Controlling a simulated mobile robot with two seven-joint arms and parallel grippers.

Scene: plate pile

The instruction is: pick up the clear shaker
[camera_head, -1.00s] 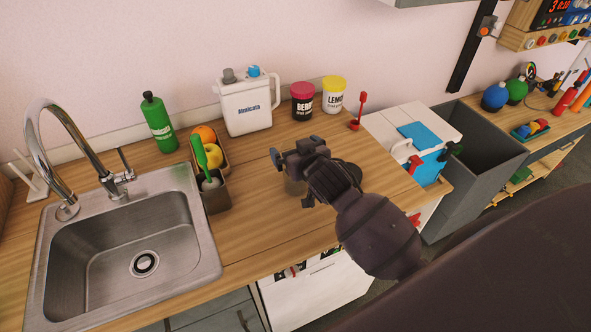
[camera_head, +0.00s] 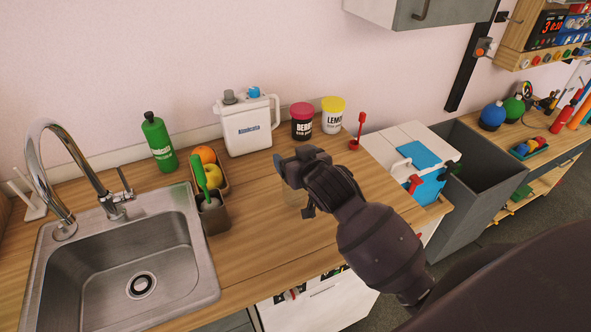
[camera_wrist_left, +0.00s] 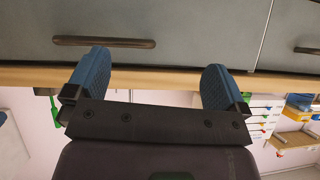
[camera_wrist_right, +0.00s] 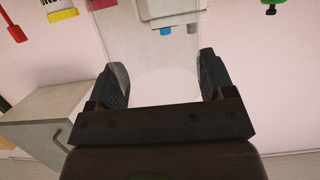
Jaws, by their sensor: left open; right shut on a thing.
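The clear shaker (camera_head: 294,196) is a see-through cylinder over the wooden counter, right of the sink, partly hidden by my right gripper (camera_head: 292,166). In the right wrist view, the clear shaker (camera_wrist_right: 155,50) stands between the two fingers of the right gripper (camera_wrist_right: 160,80), which is shut on it. Whether its base is clear of the counter is hard to tell. My left gripper (camera_wrist_left: 153,80) shows only in the left wrist view; it is open and empty, facing grey drawer fronts below the counter.
Behind stand a white jug (camera_head: 248,127), a red-lidded jar (camera_head: 302,122) and a yellow-lidded jar (camera_head: 333,116). A fruit tray (camera_head: 221,185), a brush holder (camera_head: 214,218) and a green bottle (camera_head: 159,142) are left. The sink (camera_head: 125,260) lies further left. Bare counter (camera_head: 255,235) lies in front.

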